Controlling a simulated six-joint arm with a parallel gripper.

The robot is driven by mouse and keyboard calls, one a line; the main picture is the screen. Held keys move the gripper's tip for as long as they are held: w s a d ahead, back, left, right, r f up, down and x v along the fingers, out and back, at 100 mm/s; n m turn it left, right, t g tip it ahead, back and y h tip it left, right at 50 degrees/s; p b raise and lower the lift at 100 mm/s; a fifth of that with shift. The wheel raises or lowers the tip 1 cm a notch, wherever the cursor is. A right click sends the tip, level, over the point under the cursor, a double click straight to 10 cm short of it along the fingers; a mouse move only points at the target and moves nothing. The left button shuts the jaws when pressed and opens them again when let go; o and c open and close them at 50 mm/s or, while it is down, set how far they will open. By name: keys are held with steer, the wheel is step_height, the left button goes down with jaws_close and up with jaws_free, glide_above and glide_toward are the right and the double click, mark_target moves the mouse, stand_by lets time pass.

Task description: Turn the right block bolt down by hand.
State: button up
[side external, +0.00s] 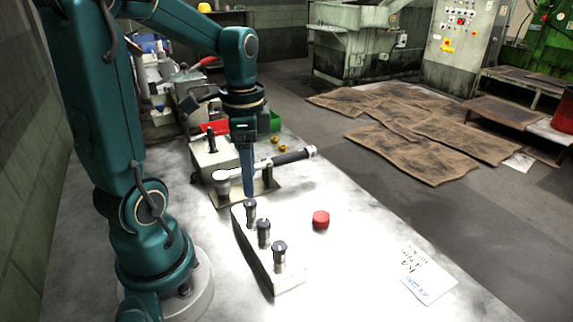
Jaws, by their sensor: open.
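A pale block (262,268) on the bench holds three dark-headed bolts in a row: a far one (251,213), a middle one (264,231) and a near one (279,258). All three stand upright and stick up above the block's top. My gripper (249,194) points straight down with its blue fingers just above the far bolt's head. The fingers overlap in this view, so the gap between them is hidden. I cannot tell whether they touch that head. The middle and near bolts are clear of my gripper.
A pale box (212,160) with a dark upright piece stands farther back. A red round object (321,220) and a paper card (428,275) lie right of the block, with clear bench between.

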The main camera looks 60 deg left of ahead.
steer(key=shift+r, duration=0.25)
